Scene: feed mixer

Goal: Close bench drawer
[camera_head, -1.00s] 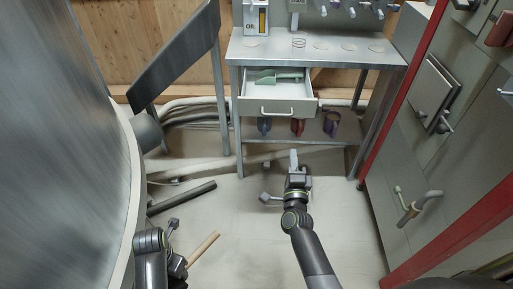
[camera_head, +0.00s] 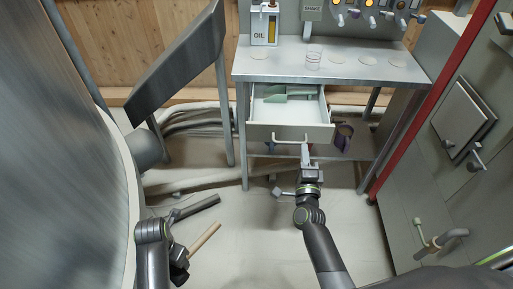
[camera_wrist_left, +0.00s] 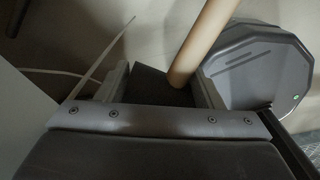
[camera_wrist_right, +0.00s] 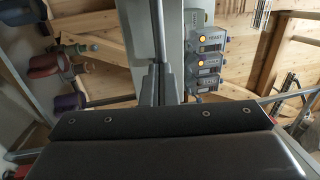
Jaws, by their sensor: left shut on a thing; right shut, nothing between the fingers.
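The bench drawer (camera_head: 268,131) is pulled out from under the bench top, and a green scoop (camera_head: 290,93) lies inside it. Its bar handle (camera_head: 279,141) is on the front. My right gripper (camera_head: 306,150) is shut and empty, with its fingertips at the right end of the handle; whether they touch is unclear. Its shut fingers also show in the right wrist view (camera_wrist_right: 166,65). My left gripper (camera_head: 183,257) is low at the left, shut on a wooden stick (camera_head: 205,238). In the left wrist view the stick (camera_wrist_left: 203,38) rises beside a dark piece between the fingers.
A large grey drum (camera_head: 70,170) stands at left, and a red-framed cabinet (camera_head: 450,180) at right. A dark bar (camera_head: 197,208) and pale pipes (camera_head: 190,180) lie on the floor.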

